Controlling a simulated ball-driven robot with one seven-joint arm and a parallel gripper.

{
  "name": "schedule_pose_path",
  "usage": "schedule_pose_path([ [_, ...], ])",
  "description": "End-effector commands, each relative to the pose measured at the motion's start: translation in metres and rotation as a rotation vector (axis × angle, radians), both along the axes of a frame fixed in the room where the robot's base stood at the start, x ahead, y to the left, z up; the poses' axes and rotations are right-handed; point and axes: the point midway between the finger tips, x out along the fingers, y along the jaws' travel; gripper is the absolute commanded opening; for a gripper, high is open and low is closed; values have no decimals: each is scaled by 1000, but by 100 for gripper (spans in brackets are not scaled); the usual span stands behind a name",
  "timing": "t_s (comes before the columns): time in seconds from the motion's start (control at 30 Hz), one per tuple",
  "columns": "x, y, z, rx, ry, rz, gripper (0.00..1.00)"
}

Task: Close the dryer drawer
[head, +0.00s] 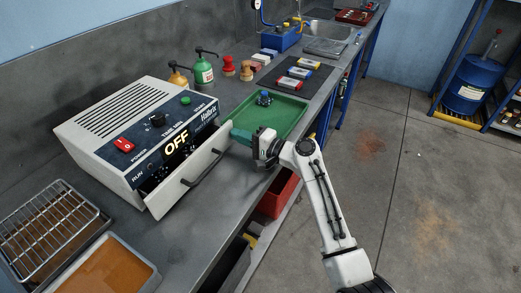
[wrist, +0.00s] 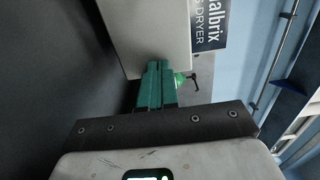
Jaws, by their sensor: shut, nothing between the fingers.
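The dryer (head: 130,125) is a white box with a dark control panel and an "OFF" display, on the bench at left. Its drawer (head: 172,193) is pulled partly out, with dark contents showing in the gap behind its white front. A dark handle (head: 207,168) is on that front. My gripper (head: 235,135) has green fingers, shut and empty, at the right end of the drawer front. In the wrist view my fingers (wrist: 155,80) point at a pale panel (wrist: 140,35), which looks like the drawer front; I cannot tell whether they touch it.
A green tray (head: 285,118) with a blue-topped item lies just behind my gripper. Green and orange bottles (head: 203,74) stand beyond the dryer. A wire rack (head: 45,225) and an orange-filled tray (head: 110,272) are at front left. A red bin (head: 278,195) sits below the bench edge.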

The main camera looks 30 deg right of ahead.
Motion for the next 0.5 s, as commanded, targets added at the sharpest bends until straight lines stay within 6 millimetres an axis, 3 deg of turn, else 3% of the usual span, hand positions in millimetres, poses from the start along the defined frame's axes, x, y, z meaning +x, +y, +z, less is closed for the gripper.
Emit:
schedule_pose_path([
  [0.2, 29, 17, -2, 0, -1, 2, 0],
  [0.5, 43, 24, 1, 0, -1, -1, 0],
])
